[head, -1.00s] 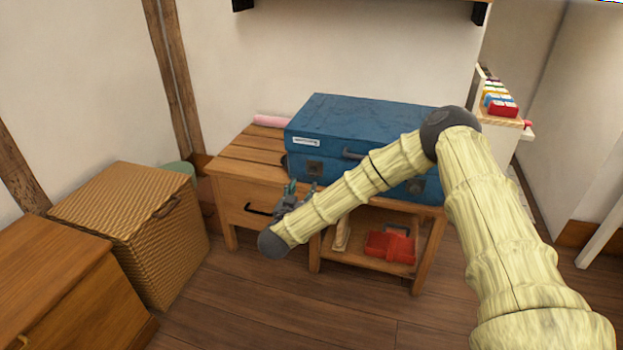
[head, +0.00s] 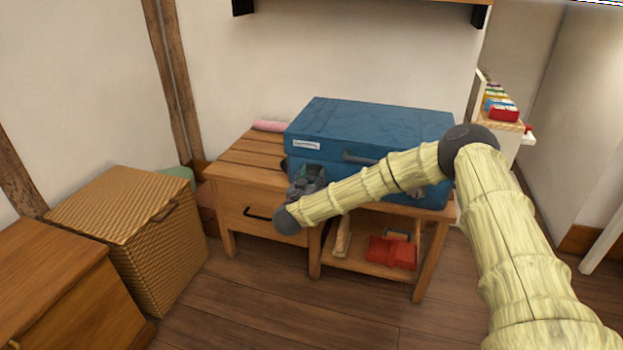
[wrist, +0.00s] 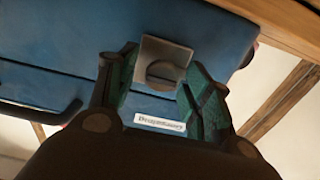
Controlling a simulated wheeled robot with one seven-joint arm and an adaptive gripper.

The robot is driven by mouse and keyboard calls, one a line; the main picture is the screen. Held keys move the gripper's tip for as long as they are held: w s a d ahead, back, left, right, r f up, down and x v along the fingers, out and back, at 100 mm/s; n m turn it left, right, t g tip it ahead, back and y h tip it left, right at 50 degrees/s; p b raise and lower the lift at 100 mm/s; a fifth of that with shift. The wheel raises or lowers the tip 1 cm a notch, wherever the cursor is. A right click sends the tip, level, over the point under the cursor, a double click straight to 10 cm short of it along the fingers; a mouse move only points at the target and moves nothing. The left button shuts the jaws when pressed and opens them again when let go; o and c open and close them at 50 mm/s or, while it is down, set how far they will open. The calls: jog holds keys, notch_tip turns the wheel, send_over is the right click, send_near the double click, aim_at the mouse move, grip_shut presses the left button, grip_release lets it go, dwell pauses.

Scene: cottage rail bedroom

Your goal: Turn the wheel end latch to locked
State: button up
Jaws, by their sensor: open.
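A blue case (head: 365,125) lies on a wooden bench, with a dark handle (head: 362,158) and a white label (head: 306,145) on its front. In the wrist view a square metal latch plate with a round, slotted turn knob, the latch (wrist: 162,72), sits on the blue front, close to the label (wrist: 160,123). My gripper (head: 310,178) is at the left part of the case front. In the wrist view my gripper (wrist: 160,85) is open, its green-padded fingers on either side of the knob, with nothing held. In the head view my gripper hides this latch. I cannot tell whether the fingers touch it.
The wooden bench (head: 240,180) has a drawer with a black handle and a lower shelf holding a red item (head: 392,252). A wicker hamper (head: 135,230) and wooden cabinet (head: 50,290) stand at left. A pink roll (head: 270,126) lies behind. Floor in front is clear.

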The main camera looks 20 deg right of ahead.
jog(key=c, duration=1)
